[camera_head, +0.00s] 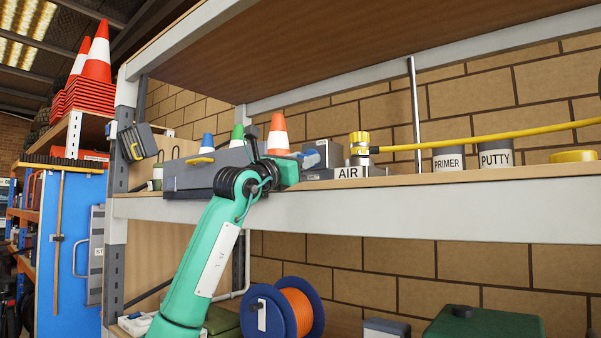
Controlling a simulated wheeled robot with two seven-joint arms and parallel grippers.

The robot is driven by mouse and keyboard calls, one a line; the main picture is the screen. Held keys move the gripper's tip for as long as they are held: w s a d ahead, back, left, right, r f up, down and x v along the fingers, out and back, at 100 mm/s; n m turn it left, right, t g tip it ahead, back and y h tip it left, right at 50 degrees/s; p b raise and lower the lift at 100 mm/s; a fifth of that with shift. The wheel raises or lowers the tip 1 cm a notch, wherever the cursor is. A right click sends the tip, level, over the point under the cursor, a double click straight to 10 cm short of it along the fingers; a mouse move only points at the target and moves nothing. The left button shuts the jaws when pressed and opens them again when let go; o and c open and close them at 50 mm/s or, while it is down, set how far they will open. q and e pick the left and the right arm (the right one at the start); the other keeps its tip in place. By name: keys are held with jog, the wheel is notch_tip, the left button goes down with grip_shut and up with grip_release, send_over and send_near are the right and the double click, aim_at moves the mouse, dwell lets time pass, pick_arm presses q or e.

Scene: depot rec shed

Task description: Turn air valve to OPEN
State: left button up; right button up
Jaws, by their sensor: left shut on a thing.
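The white AIR label (348,172) is on the front of the middle shelf, below a valve fitting (360,156) with a yellow collar and a yellow hose leading right. My left gripper (291,168) reaches over the shelf edge, just left of the label. It is shut at the left end of the low dark valve assembly (318,174). Its fingertips and the part between them are mostly hidden, so I cannot tell the handle's angle. No OPEN marking is readable. My right gripper is not in view.
A grey toolbox (183,181) stands left of my gripper, with small cones behind it. An orange cone (278,136) stands just behind the gripper. PRIMER (449,160) and PUTTY (495,155) cans stand to the right. An upper shelf (330,45) overhangs; an orange reel (297,310) is below.

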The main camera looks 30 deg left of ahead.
pick_arm(q)
jog(key=shift+n+y+b, duration=0.85)
jog(key=shift+n+y, duration=0.15)
jog(key=shift+n, duration=0.9)
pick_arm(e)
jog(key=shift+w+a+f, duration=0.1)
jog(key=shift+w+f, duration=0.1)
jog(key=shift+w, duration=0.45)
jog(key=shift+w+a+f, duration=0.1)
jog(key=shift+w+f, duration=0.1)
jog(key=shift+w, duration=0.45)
pick_arm(q)
jog(key=o, duration=1)
jog(key=shift+b+v, duration=2.4)
jog(key=shift+v, duration=4.45)
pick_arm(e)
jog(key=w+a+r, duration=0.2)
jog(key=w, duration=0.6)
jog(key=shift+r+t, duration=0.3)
